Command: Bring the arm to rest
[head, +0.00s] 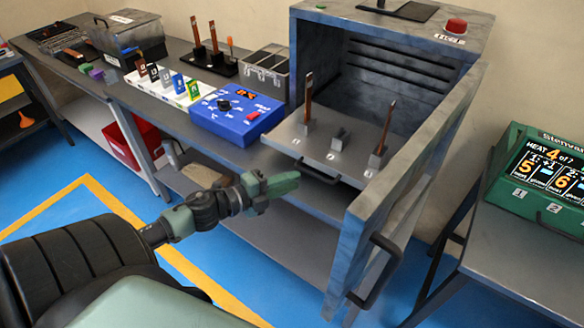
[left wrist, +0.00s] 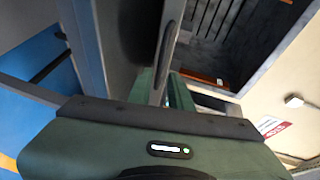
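My left gripper (head: 280,187) is at the end of my left arm, in front of the bench and left of the open machine door. My right gripper is in neither view.
The grey machine (head: 390,22) stands open, its door (head: 410,150) swung out. Its tray (head: 318,147) is pulled forward, with copper bars in two holders and an empty middle holder. A blue control box (head: 237,115) sits left. A green display (head: 545,175) stands right.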

